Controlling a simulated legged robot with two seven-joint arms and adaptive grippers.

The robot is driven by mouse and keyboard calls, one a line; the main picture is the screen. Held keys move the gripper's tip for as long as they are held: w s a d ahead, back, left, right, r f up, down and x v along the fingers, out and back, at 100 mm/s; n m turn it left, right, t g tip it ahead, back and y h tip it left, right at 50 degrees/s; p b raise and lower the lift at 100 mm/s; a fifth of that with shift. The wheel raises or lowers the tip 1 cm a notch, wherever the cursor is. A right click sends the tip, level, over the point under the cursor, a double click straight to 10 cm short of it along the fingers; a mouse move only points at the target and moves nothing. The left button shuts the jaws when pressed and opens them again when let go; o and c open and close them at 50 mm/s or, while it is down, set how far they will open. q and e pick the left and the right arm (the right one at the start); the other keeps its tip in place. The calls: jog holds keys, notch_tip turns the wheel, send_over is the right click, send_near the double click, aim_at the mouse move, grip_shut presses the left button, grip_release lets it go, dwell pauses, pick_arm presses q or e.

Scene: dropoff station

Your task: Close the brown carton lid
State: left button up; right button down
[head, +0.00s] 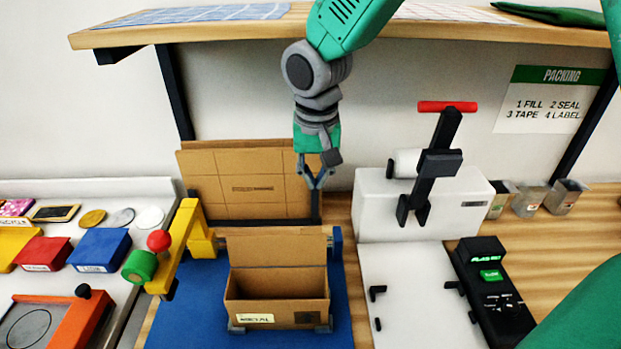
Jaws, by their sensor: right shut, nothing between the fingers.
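The brown carton (260,312) sits on a blue mat, its front facing me with a small white label. Its lid (277,248) stands raised at the back edge, and the dark inside of the carton shows. My right gripper (315,187) hangs down from the top of the picture. It is shut and empty, above the right end of the raised lid, in front of a cardboard sheet. It appears apart from the lid. My left gripper is out of view.
A flat cardboard sheet (248,188) stands behind the carton. A yellow bracket (187,240) with a green roll stands left, a white machine (378,209) with a red-handled lever right. A wooden shelf (240,30) spans above. The blue mat (192,311) is bare beside the carton.

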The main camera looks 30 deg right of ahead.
pick_arm(q)
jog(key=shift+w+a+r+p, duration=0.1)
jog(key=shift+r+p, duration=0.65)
jog(key=shift+p, duration=0.05)
pick_arm(e)
notch_tip(320, 180, down, 7)
jog(key=s+a, duration=0.1)
jog(key=s, duration=0.1)
jog(key=shift+a, duration=0.4)
